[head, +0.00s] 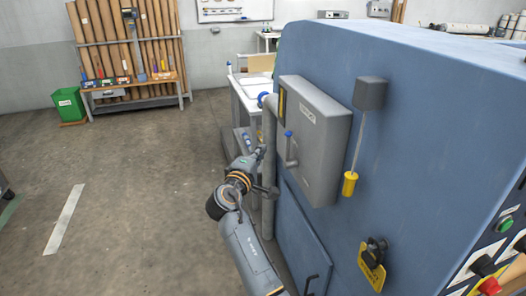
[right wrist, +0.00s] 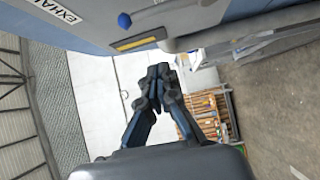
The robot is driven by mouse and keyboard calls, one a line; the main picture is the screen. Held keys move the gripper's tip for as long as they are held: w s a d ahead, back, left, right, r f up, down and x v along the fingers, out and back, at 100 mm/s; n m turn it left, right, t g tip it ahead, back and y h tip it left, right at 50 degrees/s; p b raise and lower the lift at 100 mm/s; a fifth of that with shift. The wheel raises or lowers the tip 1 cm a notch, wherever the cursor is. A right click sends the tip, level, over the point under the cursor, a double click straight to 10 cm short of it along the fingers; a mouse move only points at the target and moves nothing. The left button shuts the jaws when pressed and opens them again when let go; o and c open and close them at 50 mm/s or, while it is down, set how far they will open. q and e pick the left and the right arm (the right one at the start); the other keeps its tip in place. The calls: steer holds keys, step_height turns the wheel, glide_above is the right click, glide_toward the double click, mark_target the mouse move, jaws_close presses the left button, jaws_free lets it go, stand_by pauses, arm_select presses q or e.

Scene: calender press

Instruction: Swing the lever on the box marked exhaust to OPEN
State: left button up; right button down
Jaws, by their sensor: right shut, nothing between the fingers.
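The grey box (head: 322,130) is mounted on the side of the blue machine. The blue knob (right wrist: 124,20) also shows in the right wrist view. My right gripper (head: 260,152) is left of the box and apart from the lever. Its fingers (right wrist: 160,72) are shut and empty. My left gripper is not in view.
A grey vertical pipe (head: 269,170) runs beside the box, close to my right gripper. A yellow pull handle (head: 350,184) hangs on a cord to the right. A padlock with a yellow tag (head: 372,265) is lower down. Open floor (head: 140,170) lies left.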

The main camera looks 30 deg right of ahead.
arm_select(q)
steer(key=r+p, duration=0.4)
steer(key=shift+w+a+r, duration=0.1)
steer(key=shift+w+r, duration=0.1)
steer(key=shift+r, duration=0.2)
arm_select(e)
steer(key=d, duration=0.7)
steer(key=shift+w, duration=0.4)
